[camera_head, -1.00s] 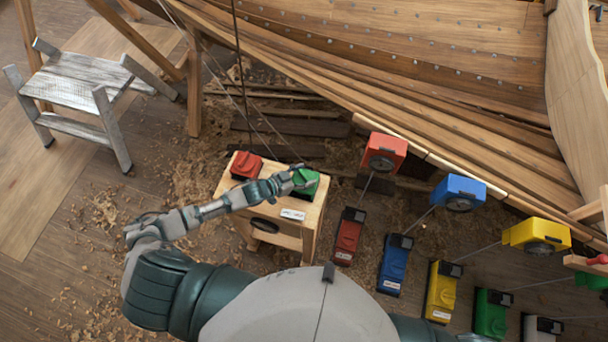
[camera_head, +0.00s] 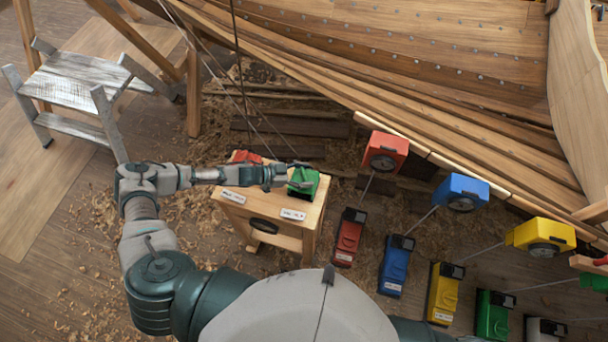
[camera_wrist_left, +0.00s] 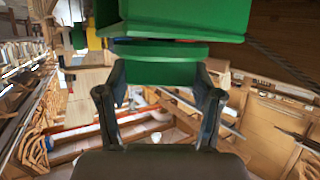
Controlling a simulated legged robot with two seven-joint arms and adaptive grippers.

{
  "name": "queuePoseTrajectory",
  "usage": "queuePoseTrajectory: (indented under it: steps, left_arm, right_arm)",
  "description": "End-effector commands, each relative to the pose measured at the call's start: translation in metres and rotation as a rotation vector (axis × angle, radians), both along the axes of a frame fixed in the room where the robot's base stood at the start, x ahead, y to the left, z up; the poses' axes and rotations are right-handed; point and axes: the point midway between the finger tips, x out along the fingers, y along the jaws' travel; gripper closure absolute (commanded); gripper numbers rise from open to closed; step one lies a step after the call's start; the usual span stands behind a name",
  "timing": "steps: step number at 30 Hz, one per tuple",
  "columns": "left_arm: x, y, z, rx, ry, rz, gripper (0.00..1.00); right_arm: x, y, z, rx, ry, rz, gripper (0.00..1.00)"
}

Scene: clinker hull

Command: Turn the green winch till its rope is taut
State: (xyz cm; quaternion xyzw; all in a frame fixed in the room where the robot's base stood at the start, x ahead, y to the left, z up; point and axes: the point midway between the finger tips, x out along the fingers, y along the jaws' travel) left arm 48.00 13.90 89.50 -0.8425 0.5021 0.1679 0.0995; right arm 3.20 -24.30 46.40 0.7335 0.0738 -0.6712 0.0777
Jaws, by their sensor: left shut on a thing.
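The green winch (camera_head: 310,190) sits on the right of a small wooden stand's top (camera_head: 318,208). My left gripper (camera_head: 297,180) reaches it from the left and is shut on it. In the left wrist view the green winch (camera_wrist_left: 185,14) fills the top, and the fingers (camera_wrist_left: 160,78) close on a flat green part beneath its body. Thin ropes (camera_head: 254,130) run up from the stand; I cannot tell which one is the green winch's or how tight it is. My right gripper is out of view.
A red winch (camera_head: 246,157) stands at the stand's left, partly behind my arm. Red (camera_head: 385,152), blue (camera_head: 461,192) and yellow (camera_head: 540,235) boxes line the hull's edge, with coloured blocks on lines below. A grey stool (camera_head: 75,95) stands left. Shavings litter the floor.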

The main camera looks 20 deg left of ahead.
Motion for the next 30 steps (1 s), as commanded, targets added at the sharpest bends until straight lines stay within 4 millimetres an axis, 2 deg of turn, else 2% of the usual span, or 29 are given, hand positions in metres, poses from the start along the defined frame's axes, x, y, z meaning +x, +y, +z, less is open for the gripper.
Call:
queuePoseTrajectory:
  steps: [8,21,30]
  left_arm:
    - [0.004,0.001,0.001,0.007,-0.005,-0.233,0.69]
    - [0.002,0.0,-0.002,0.003,-0.002,-0.548,0.69]
    - [0.002,0.0,0.0,0.002,-0.004,-0.635,0.69]
  right_arm:
    - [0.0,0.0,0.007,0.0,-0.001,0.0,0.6]
    - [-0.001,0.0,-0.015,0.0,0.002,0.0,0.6]
    - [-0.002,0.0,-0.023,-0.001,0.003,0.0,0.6]
